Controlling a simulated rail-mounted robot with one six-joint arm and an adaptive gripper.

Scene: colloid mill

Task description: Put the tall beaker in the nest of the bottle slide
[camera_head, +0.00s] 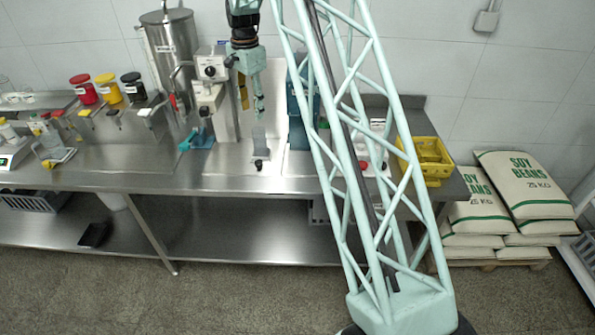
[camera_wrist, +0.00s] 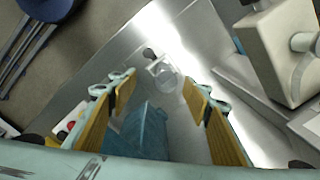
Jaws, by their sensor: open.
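A clear tall beaker (camera_head: 259,143) appears to stand upright on the small bottle slide (camera_head: 260,165), which has a black knob at its front. The beaker also shows in the wrist view (camera_wrist: 167,77), beside the slide's black knob (camera_wrist: 149,53). I cannot tell whether its base is fully seated in the nest. My gripper (camera_head: 251,100) hangs above and behind the beaker, in front of the back wall. In the wrist view my gripper (camera_wrist: 160,84) has its yellow-padded fingers wide apart, with nothing held and the beaker beyond the tips.
A blue machine housing (camera_head: 302,105) stands right of the slide, and shows below the fingers in the wrist view (camera_wrist: 146,130). A yellow crate (camera_head: 434,180) sits at the right end. The steel bench front is mostly clear.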

